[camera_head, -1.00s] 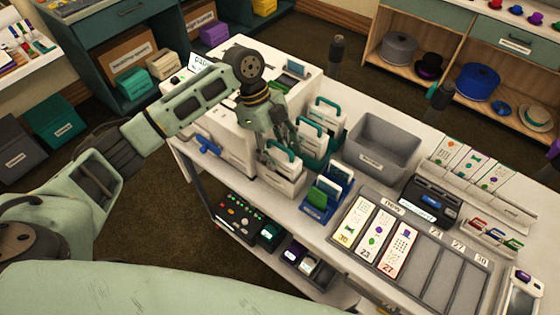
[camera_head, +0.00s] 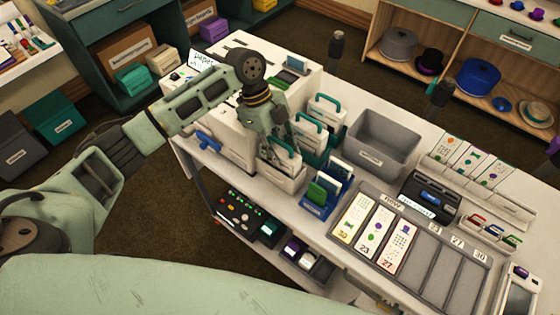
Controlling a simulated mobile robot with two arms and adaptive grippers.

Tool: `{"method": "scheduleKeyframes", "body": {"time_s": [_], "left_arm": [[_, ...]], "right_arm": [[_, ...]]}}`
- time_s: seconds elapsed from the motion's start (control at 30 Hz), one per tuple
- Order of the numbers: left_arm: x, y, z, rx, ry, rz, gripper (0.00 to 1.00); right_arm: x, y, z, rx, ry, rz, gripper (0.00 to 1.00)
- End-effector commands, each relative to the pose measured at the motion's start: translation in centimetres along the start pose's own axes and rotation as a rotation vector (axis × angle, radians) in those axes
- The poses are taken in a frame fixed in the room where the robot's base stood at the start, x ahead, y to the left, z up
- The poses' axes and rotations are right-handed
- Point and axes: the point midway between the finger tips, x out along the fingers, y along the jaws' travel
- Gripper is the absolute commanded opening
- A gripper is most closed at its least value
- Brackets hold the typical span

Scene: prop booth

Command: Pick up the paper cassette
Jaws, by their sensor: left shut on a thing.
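Several white paper cassettes with teal handles stand in a row of holders on the white table. The nearest paper cassette (camera_head: 288,165) stands in a white holder (camera_head: 282,182) at the table's front left. My left gripper (camera_head: 284,148) comes down from above and is shut on its teal handle. The fingers partly hide the handle and the cassette's upper part. Two more cassettes, a middle one (camera_head: 311,134) and a far one (camera_head: 325,108), stand behind it. My right gripper is not in view.
A blue holder (camera_head: 318,209) with green and white cards stands just right of the held cassette. A grey bin (camera_head: 384,145) stands farther right. A white printer-like box (camera_head: 232,140) stands close on the left. A grey tray (camera_head: 428,275) holds several printed strips.

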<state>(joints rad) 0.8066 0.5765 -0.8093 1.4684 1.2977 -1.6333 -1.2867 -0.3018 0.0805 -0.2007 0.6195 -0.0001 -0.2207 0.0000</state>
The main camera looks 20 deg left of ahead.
Motion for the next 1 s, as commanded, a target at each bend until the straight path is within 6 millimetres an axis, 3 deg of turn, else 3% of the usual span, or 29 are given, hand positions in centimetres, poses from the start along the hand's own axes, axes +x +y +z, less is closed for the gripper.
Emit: {"method": "scheduleKeyframes", "body": {"time_s": [0.63,0.77,1.0], "left_arm": [[-0.7,-0.1,-0.3,0.001,0.001,-0.004,0.0],[-2.0,-0.2,-0.8,0.003,0.0,-0.006,0.0],[-6.0,-0.2,-2.5,0.003,0.0,-0.007,0.0]], "right_arm": [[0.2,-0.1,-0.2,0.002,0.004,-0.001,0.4],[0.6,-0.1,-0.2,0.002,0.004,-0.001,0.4],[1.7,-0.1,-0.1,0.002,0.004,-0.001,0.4]]}}
